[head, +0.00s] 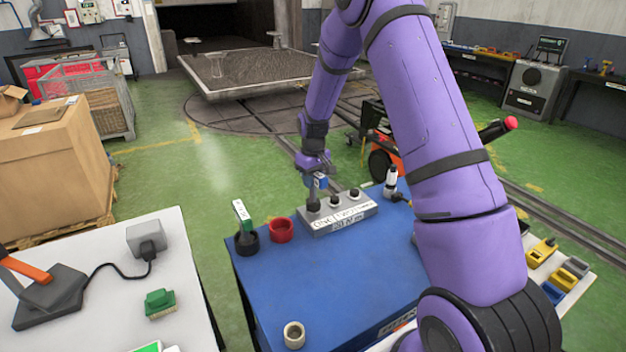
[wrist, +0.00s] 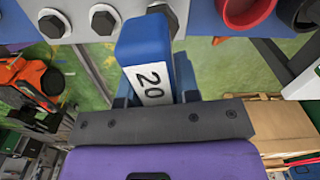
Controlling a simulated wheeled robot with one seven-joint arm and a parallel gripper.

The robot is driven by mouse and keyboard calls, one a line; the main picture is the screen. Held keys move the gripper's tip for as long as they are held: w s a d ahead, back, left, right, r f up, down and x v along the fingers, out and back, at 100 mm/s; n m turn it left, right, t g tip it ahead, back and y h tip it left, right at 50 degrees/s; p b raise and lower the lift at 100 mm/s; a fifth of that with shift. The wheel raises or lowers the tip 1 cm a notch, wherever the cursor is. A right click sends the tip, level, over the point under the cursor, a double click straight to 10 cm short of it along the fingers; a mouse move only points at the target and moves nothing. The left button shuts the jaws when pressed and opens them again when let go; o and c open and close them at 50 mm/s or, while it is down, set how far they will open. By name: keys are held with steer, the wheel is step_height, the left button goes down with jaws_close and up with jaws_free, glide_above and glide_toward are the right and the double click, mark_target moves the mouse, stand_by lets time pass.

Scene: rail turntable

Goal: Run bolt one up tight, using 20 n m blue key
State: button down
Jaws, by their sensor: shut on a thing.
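My gripper (head: 316,163) is shut on the blue key (head: 320,182), whose handle shows a white label reading 20 in the wrist view (wrist: 147,60). The key is upright over the left end of the grey bolt block (head: 345,218), at bolt one, above the label ONE. Its dark lower end meets or covers bolt one; I cannot tell if it is fully seated. In the wrist view bolt one (wrist: 162,10) shows partly behind the handle. Bolt two (head: 335,197) and bolt three (head: 354,194) stand bare to its right in the head view.
The block stands on a blue bench top (head: 290,275). An empty red cup (head: 281,231), a green key (head: 243,216) in a black cup, and a cream cup (head: 294,335) are nearby. A white-topped key (head: 391,178) stands right of the block. The middle of the bench is clear.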

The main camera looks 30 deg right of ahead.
steer(key=shift+m, duration=0.7)
steer(key=shift+m, duration=0.7)
steer(key=shift+m, duration=0.7)
